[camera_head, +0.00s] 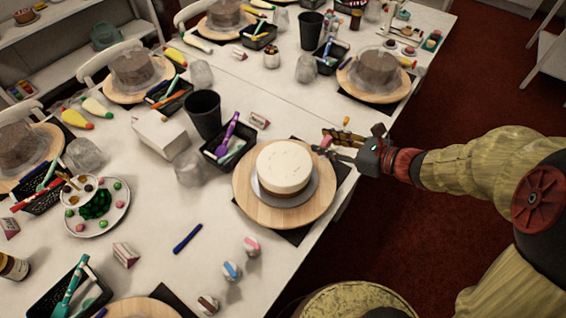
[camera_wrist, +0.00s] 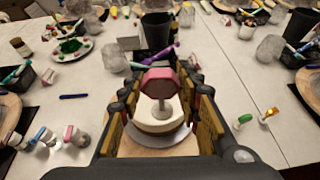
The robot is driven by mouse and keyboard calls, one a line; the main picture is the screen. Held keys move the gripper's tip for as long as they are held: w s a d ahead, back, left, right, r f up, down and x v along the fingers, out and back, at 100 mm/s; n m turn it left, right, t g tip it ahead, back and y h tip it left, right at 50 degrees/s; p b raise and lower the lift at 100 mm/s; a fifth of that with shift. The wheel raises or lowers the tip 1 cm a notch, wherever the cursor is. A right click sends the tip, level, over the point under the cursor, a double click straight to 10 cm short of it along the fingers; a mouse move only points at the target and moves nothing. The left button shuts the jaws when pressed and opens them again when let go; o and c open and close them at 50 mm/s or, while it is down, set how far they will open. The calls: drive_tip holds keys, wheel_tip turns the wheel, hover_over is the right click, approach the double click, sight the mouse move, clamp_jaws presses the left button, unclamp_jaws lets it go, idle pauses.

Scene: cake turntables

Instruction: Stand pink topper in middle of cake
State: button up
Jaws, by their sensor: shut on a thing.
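My gripper (camera_head: 333,147) is shut on the pink topper (camera_head: 325,143), to the right of the cake and apart from it. In the wrist view the topper (camera_wrist: 160,80) sits between the fingers, with a pink rim, a dark face and a pale stem pointing down. The white-topped cake (camera_head: 284,168) with a brown lower band stands on a grey board on a round wooden turntable (camera_head: 245,203). In the wrist view the cake (camera_wrist: 146,123) shows beyond the topper, partly hidden by the stem and fingers. The cake's top looks bare.
A black tray (camera_head: 226,160) with a purple tool and a black cup (camera_head: 203,114) stand left of the cake. The table's right edge runs close by the turntable.

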drive_tip(key=shift+s+a, duration=0.25)
drive_tip(key=shift+s, duration=0.15)
drive_tip(key=f+b+x, duration=0.1)
drive_tip(key=x, duration=0.4)
drive_tip(key=s+f+b+x, duration=0.1)
drive_tip(key=b+x, duration=0.1)
drive_tip(key=x, duration=0.3)
drive_tip(key=f+b+x, duration=0.1)
drive_tip(key=b+x, duration=0.1)
drive_tip(key=x, duration=0.4)
drive_tip(key=shift+s+d+f, duration=0.15)
drive_tip(key=shift+d+f, duration=0.1)
drive_tip(key=shift+d, duration=0.1)
drive_tip(key=shift+f+b, duration=0.95)
drive_tip(key=shift+f, duration=0.65)
drive_tip(key=shift+f, duration=0.1)
drive_tip(key=o, duration=0.4)
drive_tip(key=shift+f, duration=0.1)
drive_tip(key=o, duration=0.5)
drive_tip(key=shift+c, duration=0.2)
